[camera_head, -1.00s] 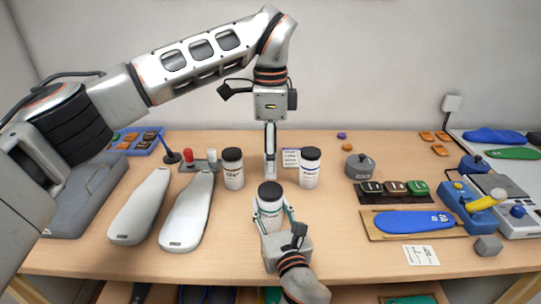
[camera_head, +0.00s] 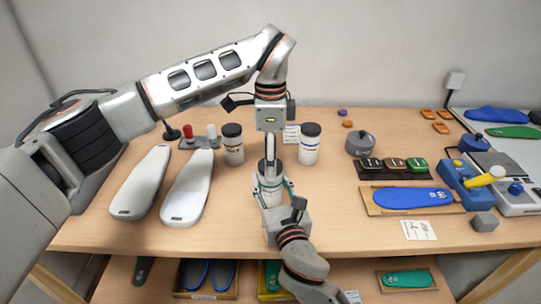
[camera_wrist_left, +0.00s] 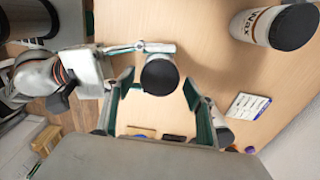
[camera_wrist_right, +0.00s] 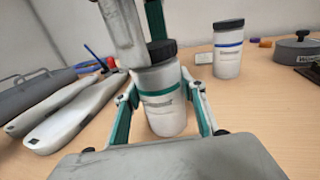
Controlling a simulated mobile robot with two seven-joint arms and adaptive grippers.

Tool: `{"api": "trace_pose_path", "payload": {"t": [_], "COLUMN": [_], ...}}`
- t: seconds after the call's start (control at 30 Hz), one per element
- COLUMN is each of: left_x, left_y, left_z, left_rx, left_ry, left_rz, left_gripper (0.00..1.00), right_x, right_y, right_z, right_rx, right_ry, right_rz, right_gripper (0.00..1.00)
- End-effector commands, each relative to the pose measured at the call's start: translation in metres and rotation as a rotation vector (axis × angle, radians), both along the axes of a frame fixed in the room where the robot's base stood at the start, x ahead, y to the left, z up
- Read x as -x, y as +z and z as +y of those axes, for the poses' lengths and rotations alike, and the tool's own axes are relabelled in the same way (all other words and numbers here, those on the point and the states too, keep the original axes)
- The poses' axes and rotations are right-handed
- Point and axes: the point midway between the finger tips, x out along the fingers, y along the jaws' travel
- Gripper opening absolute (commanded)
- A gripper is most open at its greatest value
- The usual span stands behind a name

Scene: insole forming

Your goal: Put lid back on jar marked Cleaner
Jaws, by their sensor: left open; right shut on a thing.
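A white jar (camera_head: 269,192) with a green band and a black lid (camera_wrist_right: 160,47) on its top stands upright at the middle front of the table. Its label is too blurred to read. My right gripper (camera_head: 272,188) is shut around the jar's body from the front, one finger on each side. My left gripper (camera_head: 270,160) points down over the jar, open, with the lid (camera_wrist_left: 160,75) between its fingers in the left wrist view. I cannot tell whether its fingers touch the lid. A similar blue-banded jar (camera_wrist_right: 228,50) stands behind to the right, black-lidded, its label unreadable.
A black-lidded jar marked Wax (camera_wrist_left: 258,25) stands behind to the left, also in the head view (camera_head: 234,150). White shoe lasts (camera_head: 188,187) lie at left. A grey lidded pot (camera_head: 360,143) and a blue insole (camera_head: 410,197) are at right. Table in front of the blue-banded jar is clear.

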Motion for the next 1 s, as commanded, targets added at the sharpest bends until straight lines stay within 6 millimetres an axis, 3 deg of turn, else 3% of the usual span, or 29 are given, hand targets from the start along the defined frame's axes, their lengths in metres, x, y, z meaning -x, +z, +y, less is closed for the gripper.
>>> {"api": "trace_pose_path", "payload": {"t": [0.07, 0.2, 0.23, 0.47, 1.0], "left_x": [0.0000, 0.0000, 0.0000, -0.0004, -0.0004], "left_y": [0.0000, 0.0001, 0.0001, 0.0004, 0.0003], "left_z": [0.0001, 0.0002, 0.0002, 0.0006, 0.0009], "left_rx": [0.000, 0.000, 0.000, -0.002, -0.005], "left_ry": [0.000, 0.000, 0.000, -0.075, -1.152], "left_rz": [0.000, 0.000, 0.000, -0.001, -0.001], "left_gripper": [0.55, 0.18, 0.15, 0.15, 0.15], "right_x": [0.0000, -0.0001, 0.0000, 0.0000, 0.0001], "right_y": [-0.0005, -0.0005, -0.0005, -0.0005, -0.0004], "right_z": [-0.0002, -0.0003, -0.0002, -0.0002, -0.0001], "right_rx": [0.001, 0.001, 0.001, 0.001, 0.001], "right_ry": [0.000, -0.001, 0.000, -0.001, 0.000], "right_rz": [0.001, 0.001, 0.001, 0.001, 0.001], "right_gripper": [0.00, 0.00, 0.00, 0.00, 0.00]}}
